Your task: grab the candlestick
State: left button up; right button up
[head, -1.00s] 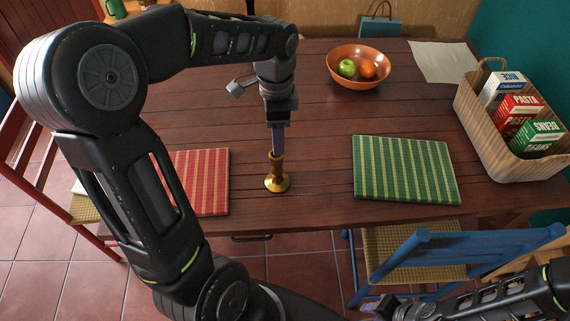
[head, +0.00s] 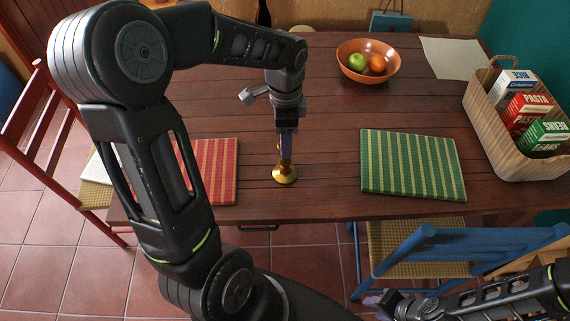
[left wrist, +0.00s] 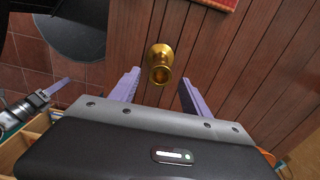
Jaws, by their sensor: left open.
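The brass candlestick (head: 284,175) stands upright on the wooden table near its front edge, between the two striped placemats. My left gripper (head: 286,146) points down at it from above and behind in the head view, partly covering its upper part. In the left wrist view the candlestick (left wrist: 159,54) shows between and just beyond the two purple fingers of my left gripper (left wrist: 159,82), which are apart and hold nothing. My right gripper (head: 376,300) is low at the lower right of the head view, away from the table top; its jaws are too small to judge.
A red striped placemat (head: 214,170) lies left and a green one (head: 412,165) right of the candlestick. A fruit bowl (head: 368,76) and a basket of boxes (head: 500,148) stand farther right. A blue chair (head: 425,250) and a red chair (head: 40,140) flank the table.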

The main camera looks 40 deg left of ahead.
aim_at(285, 160)
pick_arm(q)
notch_tip(285, 160, down, 4)
jog(key=shift+r, duration=0.2)
jog(key=shift+c, duration=0.3)
grip_shut()
dwell(0.6)
dwell(0.8)
